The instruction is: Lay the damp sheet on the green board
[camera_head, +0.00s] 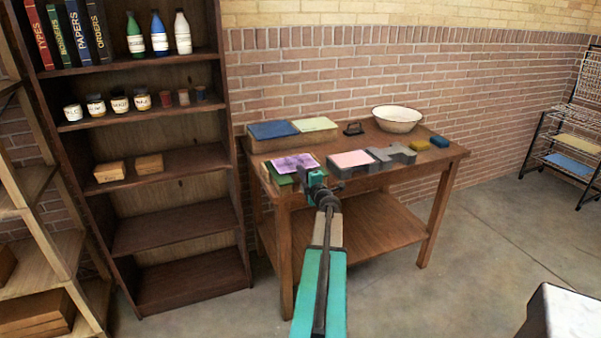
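A mottled purple sheet (292,158) is at the front left of the wooden table, above a green board (278,177) whose edge shows below it. I cannot tell whether the sheet touches the board or is held just over it. No sheet is visibly marked as damp. My gripper (312,178) is at the front right of the purple sheet, by its near edge. Its fingers are small and partly hidden by my arm, so I cannot tell if they grip the sheet. A pink sheet (350,159) lies on a grey press bed to the right.
Blue (272,130) and pale green (314,124) panels lie at the back left of the table (432,162). A bookcase (232,190) is left; a wire rack (570,145) is right.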

